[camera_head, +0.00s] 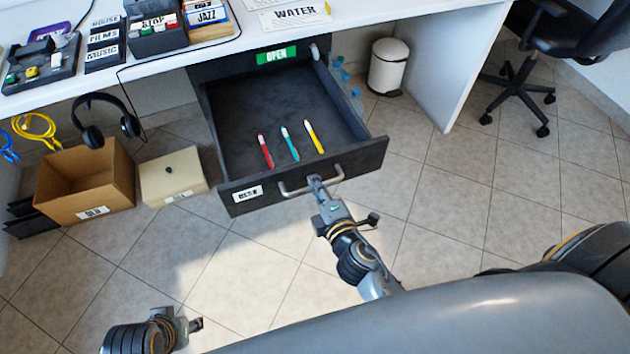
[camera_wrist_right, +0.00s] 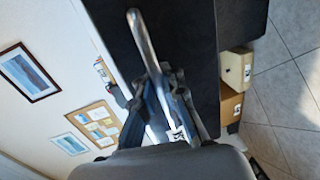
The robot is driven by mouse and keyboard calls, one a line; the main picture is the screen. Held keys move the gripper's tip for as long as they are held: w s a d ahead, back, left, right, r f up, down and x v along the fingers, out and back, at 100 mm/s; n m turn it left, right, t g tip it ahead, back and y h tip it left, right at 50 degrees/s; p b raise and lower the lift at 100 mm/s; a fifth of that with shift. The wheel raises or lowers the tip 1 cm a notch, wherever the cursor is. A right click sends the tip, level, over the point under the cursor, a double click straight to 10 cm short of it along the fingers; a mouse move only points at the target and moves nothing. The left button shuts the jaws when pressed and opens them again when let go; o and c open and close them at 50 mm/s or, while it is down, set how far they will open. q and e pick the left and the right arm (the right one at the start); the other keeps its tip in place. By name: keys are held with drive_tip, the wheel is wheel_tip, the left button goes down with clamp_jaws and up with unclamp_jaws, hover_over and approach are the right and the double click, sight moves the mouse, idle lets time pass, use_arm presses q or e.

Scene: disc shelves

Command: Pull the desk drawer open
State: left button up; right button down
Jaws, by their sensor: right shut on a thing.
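The dark desk drawer (camera_head: 232,110) stands pulled well out from under the white desk top (camera_head: 340,22) in the head view. Inside lie a red, a teal and a yellow pen (camera_head: 314,137). My right gripper (camera_head: 316,183) is shut on the metal drawer handle (camera_head: 296,189) at the drawer's front. The handle also shows in the right wrist view (camera_wrist_right: 141,38), running up from between the fingers. My left gripper (camera_head: 197,324) is low at the bottom left, away from the drawer; its finger opening is too small to tell.
A cardboard box (camera_head: 84,185) and a cream box (camera_head: 172,178) stand on the floor left of the drawer. Headphones (camera_head: 105,122) hang by the desk edge. A white bin (camera_head: 388,67) and an office chair (camera_head: 560,40) are to the right. Tiled floor before the drawer is clear.

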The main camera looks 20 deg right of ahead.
use_arm(q)
drive_tip(key=shift+s+r, duration=0.1)
use_arm(e)
drive_tip(key=shift+s+r, duration=0.1)
drive_tip(key=shift+s, duration=0.05)
drive_tip(key=c, duration=1.4)
unclamp_jaws()
use_arm(q)
drive_tip(key=shift+s, duration=0.15)
drive_tip(key=shift+f, duration=0.2)
drive_tip(key=shift+r, duration=0.1)
use_arm(e)
drive_tip(key=v, duration=0.7)
drive_tip(key=shift+s, duration=0.3)
